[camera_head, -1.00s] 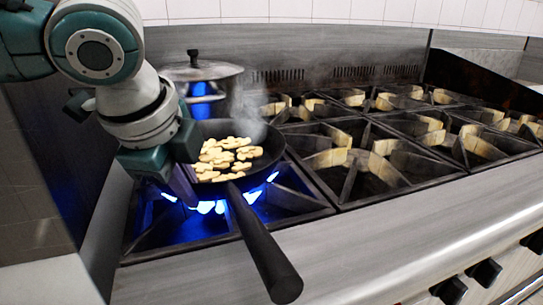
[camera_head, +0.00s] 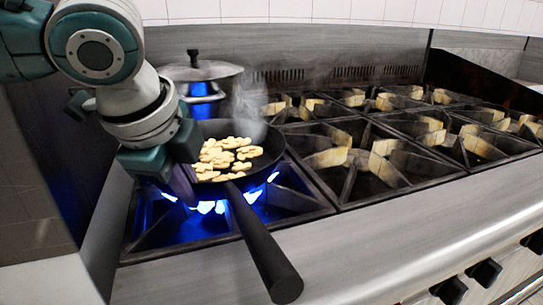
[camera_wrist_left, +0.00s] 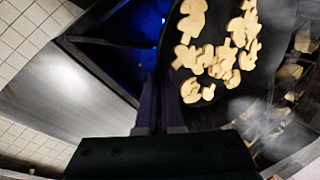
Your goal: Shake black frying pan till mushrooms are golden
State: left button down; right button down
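The black frying pan (camera_head: 247,178) sits over a lit burner at the front left of the stove, its long handle (camera_head: 262,243) pointing toward the front edge. Pale yellow mushroom slices (camera_head: 225,158) lie spread in the pan, and steam rises from it. They also show in the left wrist view (camera_wrist_left: 222,58). My left gripper (camera_head: 187,190) is at the pan's left rim. In the left wrist view its two fingers (camera_wrist_left: 160,100) are close together with the rim between them; the exact contact is dark. My right gripper is not in view.
A lidded metal pot (camera_head: 203,88) stands behind the pan. Blue flames (camera_head: 206,207) burn under the pan. Several unlit burner grates (camera_head: 370,165) lie to the right, empty. A steel front ledge (camera_head: 400,220) with black knobs (camera_head: 485,272) below runs along the stove.

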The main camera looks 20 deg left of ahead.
pick_arm(q)
jog(key=shift+w+r, duration=0.15)
jog(key=s+d, duration=0.3)
jog(key=shift+w+a, duration=1.45)
dwell(1.7)
jog(key=shift+w, duration=0.1)
dwell(0.8)
jog(key=shift+a+p, duration=0.15)
jog(key=shift+p, duration=0.45)
